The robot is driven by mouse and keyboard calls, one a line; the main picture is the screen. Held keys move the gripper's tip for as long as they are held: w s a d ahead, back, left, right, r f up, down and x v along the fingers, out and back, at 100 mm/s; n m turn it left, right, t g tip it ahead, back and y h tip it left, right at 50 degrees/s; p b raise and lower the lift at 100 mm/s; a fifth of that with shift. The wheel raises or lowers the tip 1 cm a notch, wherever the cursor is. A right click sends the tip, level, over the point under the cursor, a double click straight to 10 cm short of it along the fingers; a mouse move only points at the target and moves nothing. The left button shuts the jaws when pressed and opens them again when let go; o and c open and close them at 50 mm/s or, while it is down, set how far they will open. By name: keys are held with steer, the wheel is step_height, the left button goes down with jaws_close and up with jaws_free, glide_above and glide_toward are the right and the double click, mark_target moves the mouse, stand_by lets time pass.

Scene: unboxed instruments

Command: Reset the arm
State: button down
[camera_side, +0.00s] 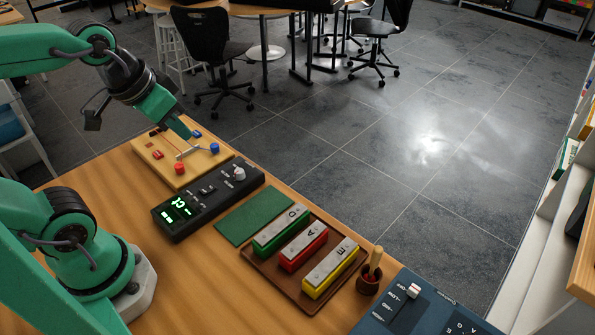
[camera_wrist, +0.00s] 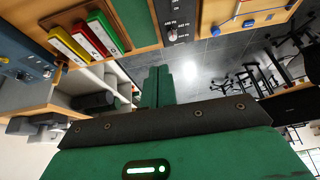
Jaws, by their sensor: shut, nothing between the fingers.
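My gripper (camera_side: 178,124) is shut and empty. In the side view it is raised at the upper left, in front of or above the far end of the wooden switch board (camera_side: 182,153); the exact height is hard to tell. In the wrist view its green fingers (camera_wrist: 157,86) lie together, pointing up the picture. Nothing is held between them.
On the wooden table are a black box with green digits (camera_side: 207,200), a green mat (camera_side: 254,215), a brown tray (camera_side: 262,272) with green, red and yellow bars, a cup with a mallet (camera_side: 370,282), and a blue device (camera_side: 425,309). Chairs stand on the floor beyond.

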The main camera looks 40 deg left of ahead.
steer(key=shift+s+d+r, duration=0.2)
steer(key=shift+s+r, duration=0.15)
steer(key=shift+s, duration=0.05)
steer(key=c, duration=1.7)
jaws_free()
steer(key=o, duration=0.7)
steer(key=shift+w+d+r, duration=0.25)
steer(key=shift+w, duration=0.1)
steer(key=o, duration=1)
steer(key=shift+g+h, duration=0.3)
steer(key=w+d+r, duration=0.1)
steer(key=w, duration=0.1)
steer(key=w+d+r, duration=0.1)
steer(key=d, duration=0.1)
steer(key=shift+w+d+r, duration=0.1)
steer(key=shift+w+d, duration=0.2)
steer(key=shift+w, duration=0.1)
steer(key=w+d+r+g, duration=0.2)
steer(key=w+d, duration=0.5)
steer(key=d, duration=0.3)
steer(key=w+d+f+g, duration=0.1)
steer(key=d+f, duration=0.2)
steer(key=d, duration=0.7)
steer(key=w+d+f+g, duration=0.1)
steer(key=d+f, duration=0.2)
steer(key=d, duration=0.7)
steer(key=shift+d+g, duration=0.3)
steer(key=shift+f, duration=0.15)
